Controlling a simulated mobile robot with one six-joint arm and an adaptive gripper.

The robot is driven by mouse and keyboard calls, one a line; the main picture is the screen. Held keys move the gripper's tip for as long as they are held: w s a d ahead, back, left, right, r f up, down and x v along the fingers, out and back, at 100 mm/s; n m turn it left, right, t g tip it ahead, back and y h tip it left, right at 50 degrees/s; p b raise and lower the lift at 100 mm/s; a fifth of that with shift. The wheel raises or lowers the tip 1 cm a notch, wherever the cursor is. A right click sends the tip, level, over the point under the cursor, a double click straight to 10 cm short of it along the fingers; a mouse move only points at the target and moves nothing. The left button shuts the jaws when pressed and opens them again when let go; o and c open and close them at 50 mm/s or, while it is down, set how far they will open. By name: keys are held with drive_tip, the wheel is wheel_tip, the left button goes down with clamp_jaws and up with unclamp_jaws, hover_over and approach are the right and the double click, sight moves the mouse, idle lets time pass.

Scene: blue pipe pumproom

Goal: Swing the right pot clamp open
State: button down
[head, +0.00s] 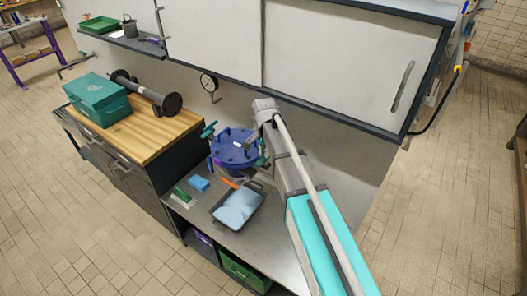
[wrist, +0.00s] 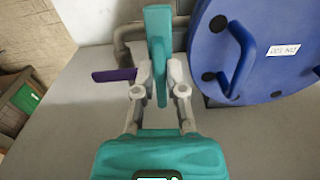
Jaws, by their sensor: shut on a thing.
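The blue pot (head: 232,150) stands on the grey metal bench, with a round bolted lid. In the wrist view the lid (wrist: 262,45) fills the upper right, with a blue loop handle and a white label. My gripper (wrist: 160,88) is shut on the teal right pot clamp (wrist: 158,35), a flat upright bar between the two pale fingers. The clamp bar stands left of the lid's edge in the wrist view. A second teal clamp (head: 208,130) shows at the pot's left in the head view. My arm hides most of the gripper and right clamp there.
A dark tray with a pale blue cloth (head: 238,207), a blue block (head: 199,183) and a green item (head: 180,195) lie in front of the pot. A purple bar (wrist: 113,75) is left of my fingers.

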drive_tip(key=shift+n, duration=0.3)
drive_tip(key=c, duration=0.7)
unclamp_jaws()
drive_tip(key=shift+m, duration=0.4)
